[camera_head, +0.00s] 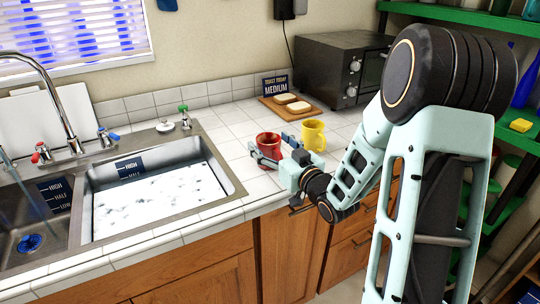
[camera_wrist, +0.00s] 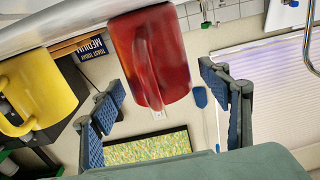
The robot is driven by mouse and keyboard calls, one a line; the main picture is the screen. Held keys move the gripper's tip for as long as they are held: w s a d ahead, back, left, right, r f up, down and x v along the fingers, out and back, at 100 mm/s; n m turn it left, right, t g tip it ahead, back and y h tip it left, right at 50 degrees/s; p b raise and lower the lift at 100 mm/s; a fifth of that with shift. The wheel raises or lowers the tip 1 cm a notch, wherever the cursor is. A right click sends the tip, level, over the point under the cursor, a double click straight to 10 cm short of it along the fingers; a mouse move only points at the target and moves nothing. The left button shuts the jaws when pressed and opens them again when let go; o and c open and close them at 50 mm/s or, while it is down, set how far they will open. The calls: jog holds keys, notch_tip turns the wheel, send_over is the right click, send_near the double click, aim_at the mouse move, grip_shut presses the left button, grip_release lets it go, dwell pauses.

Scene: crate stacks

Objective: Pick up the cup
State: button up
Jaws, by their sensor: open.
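A red cup (camera_head: 268,141) stands upright on the white tiled counter near the sink's right edge. A yellow cup (camera_head: 313,134) stands to its right and a little farther back. My gripper (camera_head: 272,153) is open at the red cup, with a finger on each side of it. In the wrist view the red cup (camera_wrist: 150,50) shows between the open fingers, its handle facing the camera. Its sides look apart from the finger pads. The yellow cup (camera_wrist: 42,88) is outside the fingers at the left of that view.
The sink (camera_head: 232,183) lies left of the cups, with a faucet (camera_head: 66,118) behind it. A board with bread slices (camera_head: 290,102) and a black toaster oven (camera_head: 325,62) stand at the back. Bare counter tiles (camera_head: 225,122) lie left of the red cup.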

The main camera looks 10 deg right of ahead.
jog(key=shift+w+a, duration=0.1)
jog(key=shift+w, duration=0.05)
jog(key=c, duration=1.5)
jog(key=shift+r, duration=0.25)
